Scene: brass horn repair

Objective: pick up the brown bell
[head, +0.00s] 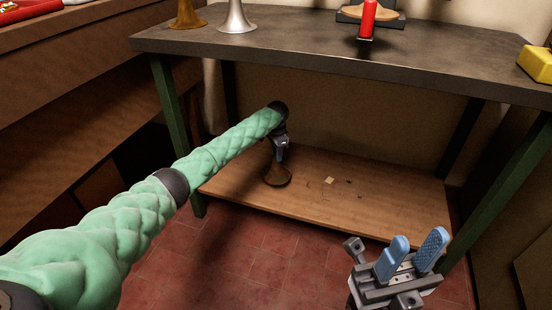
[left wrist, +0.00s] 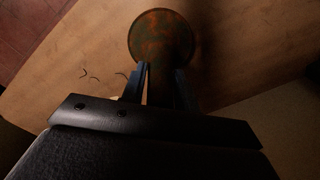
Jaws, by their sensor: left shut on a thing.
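The brown bell (head: 278,177) is at the lower wooden shelf under the workbench, flared end down, its narrow upper part hidden by my gripper. Its dark, mottled round flare also shows in the left wrist view (left wrist: 161,37), just beyond my fingertips. My left gripper (head: 281,151) reaches in from above and is shut on the bell. I cannot tell whether the bell touches the shelf. My right gripper (head: 411,254) is at the lower right, its blue fingers apart and empty, away from the bell.
The lower shelf (head: 370,212) holds small scraps to the right of the bell. The workbench top (head: 310,43) overhangs the shelf, with green legs (head: 170,110). On top stand a brass bell (head: 187,15), a silver bell (head: 237,18), a red object (head: 367,18) and a yellow block (head: 537,63).

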